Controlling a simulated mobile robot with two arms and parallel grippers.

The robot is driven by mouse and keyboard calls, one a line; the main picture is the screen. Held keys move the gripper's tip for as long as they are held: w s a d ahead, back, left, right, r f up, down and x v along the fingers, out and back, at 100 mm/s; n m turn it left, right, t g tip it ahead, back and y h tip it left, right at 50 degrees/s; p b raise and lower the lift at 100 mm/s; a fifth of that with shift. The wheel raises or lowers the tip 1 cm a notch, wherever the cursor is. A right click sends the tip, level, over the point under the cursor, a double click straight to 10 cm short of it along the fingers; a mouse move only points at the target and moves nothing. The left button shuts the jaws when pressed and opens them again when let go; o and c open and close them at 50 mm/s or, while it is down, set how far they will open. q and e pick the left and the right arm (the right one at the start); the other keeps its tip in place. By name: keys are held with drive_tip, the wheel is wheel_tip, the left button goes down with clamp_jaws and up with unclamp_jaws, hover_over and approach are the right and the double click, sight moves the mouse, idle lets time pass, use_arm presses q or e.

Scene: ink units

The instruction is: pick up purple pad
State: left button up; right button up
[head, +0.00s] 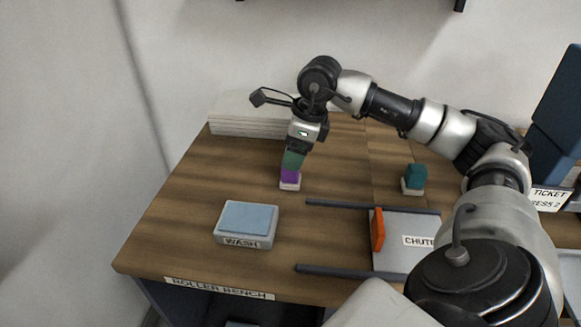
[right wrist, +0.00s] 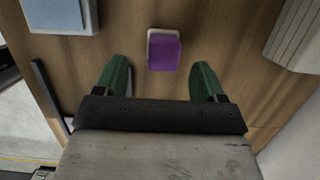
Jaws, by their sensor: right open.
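The purple pad (head: 290,175) sits on a small pale base on the wooden bench, left of the bench's middle in the head view. In the right wrist view the purple pad (right wrist: 164,53) lies ahead of the fingertips, between their lines, with its pale base showing at the edge. My right gripper (head: 293,160) points down above the pad and hides part of it in the head view. Its two green fingers (right wrist: 158,75) are spread apart with nothing between them. My left gripper is not in view.
A blue-topped WASH block (head: 246,222) stands at the bench's front left. A teal pad (head: 413,175) on a pale base is to the right. A CHUTE plate (head: 405,245) with an orange bar (head: 377,230) lies between dark rails. A pale ribbed stack (head: 245,122) stands at the back.

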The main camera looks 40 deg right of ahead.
sight(291, 174)
drive_tip(key=shift+d+x, duration=0.1)
drive_tip(key=shift+x, duration=1.45)
drive_tip(key=shift+d+x, duration=0.15)
drive_tip(key=shift+x, duration=1.4)
drive_tip(key=shift+w, duration=0.1)
drive_tip(key=c, duration=0.9)
